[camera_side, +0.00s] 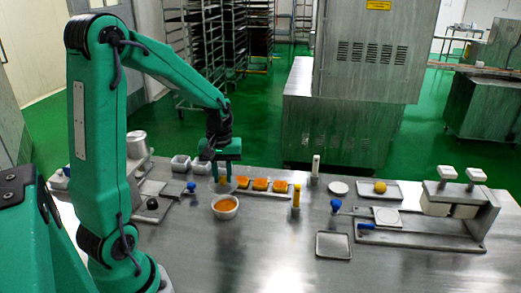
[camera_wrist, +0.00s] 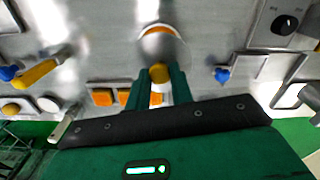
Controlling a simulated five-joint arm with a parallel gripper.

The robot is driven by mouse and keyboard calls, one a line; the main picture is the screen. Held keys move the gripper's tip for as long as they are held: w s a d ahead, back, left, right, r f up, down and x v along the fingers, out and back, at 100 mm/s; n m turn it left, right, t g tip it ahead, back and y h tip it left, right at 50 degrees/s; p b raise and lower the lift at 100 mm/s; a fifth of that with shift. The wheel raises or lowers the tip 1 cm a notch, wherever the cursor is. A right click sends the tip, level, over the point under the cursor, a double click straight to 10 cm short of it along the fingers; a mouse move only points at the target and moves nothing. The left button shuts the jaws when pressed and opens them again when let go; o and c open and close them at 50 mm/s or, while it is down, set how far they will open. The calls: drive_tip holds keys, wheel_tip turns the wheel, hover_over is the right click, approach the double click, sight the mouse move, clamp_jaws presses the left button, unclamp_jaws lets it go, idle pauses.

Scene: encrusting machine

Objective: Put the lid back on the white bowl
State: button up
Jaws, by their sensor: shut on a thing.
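The white bowl (camera_side: 225,207) stands on the steel table with orange filling showing at its open top. In the wrist view, the bowl (camera_wrist: 158,30) is just beyond my fingertips, partly covered by a pale grey, round shape that looks like the lid (camera_wrist: 163,47). My gripper (camera_side: 222,182) points down behind and above the bowl. In the wrist view, my gripper (camera_wrist: 158,74) is shut on a yellow knob (camera_wrist: 157,72), which seems to belong to the lid. The lid's edge is hard to make out in the side view, so I cannot tell its exact gap to the bowl.
Trays of orange pieces (camera_side: 260,184) lie close to the right of my gripper. A yellow-handled tool (camera_side: 296,203) stands right of the bowl. Farther right are a flat white disc (camera_side: 338,187), a yellow ball (camera_side: 380,187) and an empty tray (camera_side: 333,245). The front table is clear.

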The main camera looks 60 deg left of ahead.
sight(223, 184)
drive_tip(key=shift+f, duration=2.85)
drive_tip(key=shift+f, duration=0.2)
idle(0.5)
drive_tip(key=o, duration=1.5)
drive_tip(key=shift+r, duration=0.1)
drive_tip(key=shift+r, duration=3.4)
